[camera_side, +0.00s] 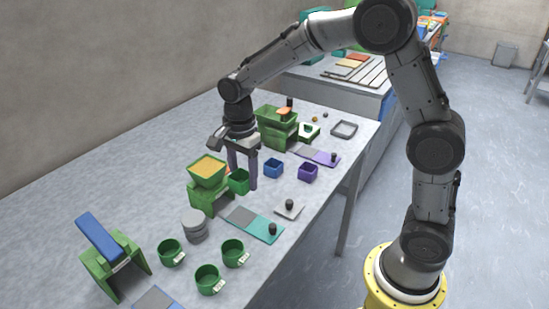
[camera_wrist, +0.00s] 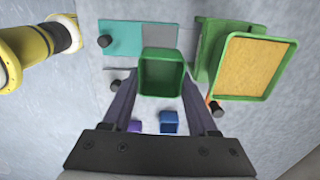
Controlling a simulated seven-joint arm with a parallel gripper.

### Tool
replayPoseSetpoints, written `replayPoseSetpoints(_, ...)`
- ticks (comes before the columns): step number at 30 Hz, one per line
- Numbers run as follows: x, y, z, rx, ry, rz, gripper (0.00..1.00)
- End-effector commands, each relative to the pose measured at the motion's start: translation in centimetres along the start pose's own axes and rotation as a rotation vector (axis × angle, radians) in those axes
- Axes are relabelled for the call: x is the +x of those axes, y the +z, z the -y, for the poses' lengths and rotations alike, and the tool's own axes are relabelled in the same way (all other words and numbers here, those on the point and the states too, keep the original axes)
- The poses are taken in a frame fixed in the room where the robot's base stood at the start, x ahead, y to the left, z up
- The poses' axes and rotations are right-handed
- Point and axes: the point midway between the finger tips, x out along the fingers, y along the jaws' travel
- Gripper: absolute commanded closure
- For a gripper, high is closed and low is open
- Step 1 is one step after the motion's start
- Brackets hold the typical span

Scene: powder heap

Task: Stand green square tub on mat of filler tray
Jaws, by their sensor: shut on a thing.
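The green square tub (camera_side: 238,182) is between the fingers of my gripper (camera_side: 243,178). In the wrist view the tub (camera_wrist: 161,76) is upright, open at the top and looks empty, with a finger of my gripper (camera_wrist: 160,84) on each side. A teal strip (camera_side: 263,228) with a black knob and a grey mat (camera_side: 237,214) at one end lies just in front of the tub; I take this as the filler tray. In the wrist view the tub overlaps the near edge of the grey mat (camera_wrist: 160,34). I cannot tell how high the tub is above the table.
A green stand with a hopper of yellow powder (camera_side: 207,168) is close to the left of the tub. Blue (camera_side: 272,168) and purple (camera_side: 307,172) tubs stand to the right. Several green cups, a grey round container (camera_side: 194,225) and a small knobbed plate (camera_side: 289,208) are nearby.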

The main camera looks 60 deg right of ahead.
Motion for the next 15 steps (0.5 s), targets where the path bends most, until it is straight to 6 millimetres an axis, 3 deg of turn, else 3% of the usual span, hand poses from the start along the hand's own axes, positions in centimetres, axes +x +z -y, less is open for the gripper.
replayPoseSetpoints(5,1.1,1.3,-0.3,-0.033,0.000,0.000,0.95)
replayPoseSetpoints(15,3.7,1.3,-0.3,-0.035,0.002,0.000,0.95)
